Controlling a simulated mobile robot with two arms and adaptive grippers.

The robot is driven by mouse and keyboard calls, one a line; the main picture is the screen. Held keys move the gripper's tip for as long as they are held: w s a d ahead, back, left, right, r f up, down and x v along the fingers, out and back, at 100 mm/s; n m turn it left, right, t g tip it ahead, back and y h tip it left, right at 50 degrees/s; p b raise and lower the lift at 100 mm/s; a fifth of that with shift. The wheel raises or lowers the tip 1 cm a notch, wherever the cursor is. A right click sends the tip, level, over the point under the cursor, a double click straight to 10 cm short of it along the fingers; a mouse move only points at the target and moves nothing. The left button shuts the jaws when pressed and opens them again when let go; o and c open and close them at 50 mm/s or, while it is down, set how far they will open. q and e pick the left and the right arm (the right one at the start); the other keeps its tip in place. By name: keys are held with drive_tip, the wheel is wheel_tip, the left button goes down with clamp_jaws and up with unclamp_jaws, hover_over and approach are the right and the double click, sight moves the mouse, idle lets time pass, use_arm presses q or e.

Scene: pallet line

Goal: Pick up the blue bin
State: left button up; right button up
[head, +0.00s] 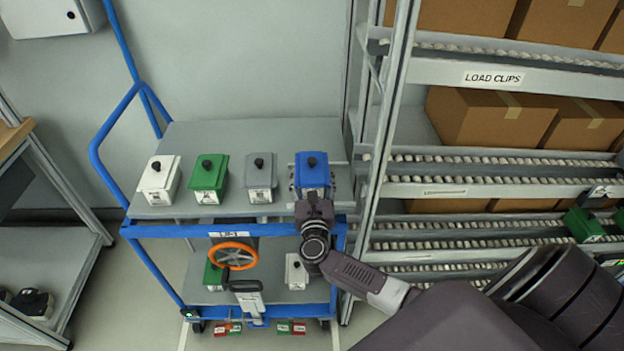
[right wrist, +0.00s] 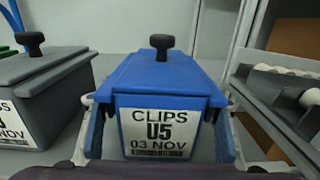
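The blue bin (head: 312,172) stands upright on the cart's top shelf, at the right end of a row of bins. It has a blue lid with a black knob. In the right wrist view the blue bin (right wrist: 160,85) faces me with a label reading CLIPS U5 03 NOV. My right gripper (head: 313,190) is at the front of the bin. Its fingers (right wrist: 158,135) stand on either side of the bin, close to its sides, with what looks like a narrow gap. The gripper looks open. My left gripper is not in view.
A grey bin (head: 260,178), a green bin (head: 208,178) and a white bin (head: 158,180) stand left on the same shelf (head: 250,137). A flow rack (head: 395,130) with cardboard boxes (head: 490,118) rises close on the right. The shelf behind the bins is clear.

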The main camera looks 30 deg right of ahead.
drive_tip(key=c, duration=1.2)
drive_tip(key=shift+r, duration=0.1)
drive_tip(key=shift+c, duration=0.6)
drive_tip(key=shift+r, duration=0.1)
